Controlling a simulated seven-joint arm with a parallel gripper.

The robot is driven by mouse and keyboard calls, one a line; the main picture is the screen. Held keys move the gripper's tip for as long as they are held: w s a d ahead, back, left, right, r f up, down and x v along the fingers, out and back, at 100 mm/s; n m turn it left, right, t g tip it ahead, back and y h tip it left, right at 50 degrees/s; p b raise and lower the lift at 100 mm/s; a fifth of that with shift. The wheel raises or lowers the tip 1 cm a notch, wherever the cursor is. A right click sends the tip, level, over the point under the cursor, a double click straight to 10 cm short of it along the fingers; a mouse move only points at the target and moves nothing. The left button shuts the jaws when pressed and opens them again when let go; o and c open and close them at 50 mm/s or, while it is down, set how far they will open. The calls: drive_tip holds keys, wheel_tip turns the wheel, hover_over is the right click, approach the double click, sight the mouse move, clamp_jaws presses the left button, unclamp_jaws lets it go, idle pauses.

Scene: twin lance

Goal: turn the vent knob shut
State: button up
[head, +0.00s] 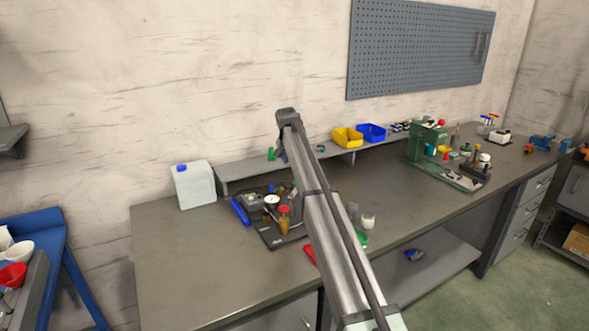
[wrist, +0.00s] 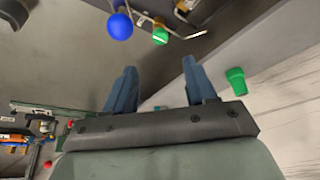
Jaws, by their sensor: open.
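I cannot tell for sure which part is the vent knob. In the wrist view a round blue knob (wrist: 120,26) and a smaller green knob (wrist: 160,36) on thin metal parts show at the top, beyond the fingertips. My gripper (wrist: 160,78) is open, its two blue fingers apart with nothing between them. It touches neither knob. In the head view a dark apparatus base (head: 268,232) carries a round white gauge (head: 271,200) and a brown bottle with a red cap (head: 284,218). My arm hides the area right of it and most of my gripper.
A green cup-like piece (wrist: 236,80) stands on the shelf near my gripper. A white jug (head: 194,185) stands at the bench's left; a blue object (head: 240,212) lies beside the apparatus. Yellow (head: 347,137) and blue (head: 371,133) bins sit on the shelf. The bench's front left is clear.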

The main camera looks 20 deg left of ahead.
drive_tip(key=shift+v, duration=1.3)
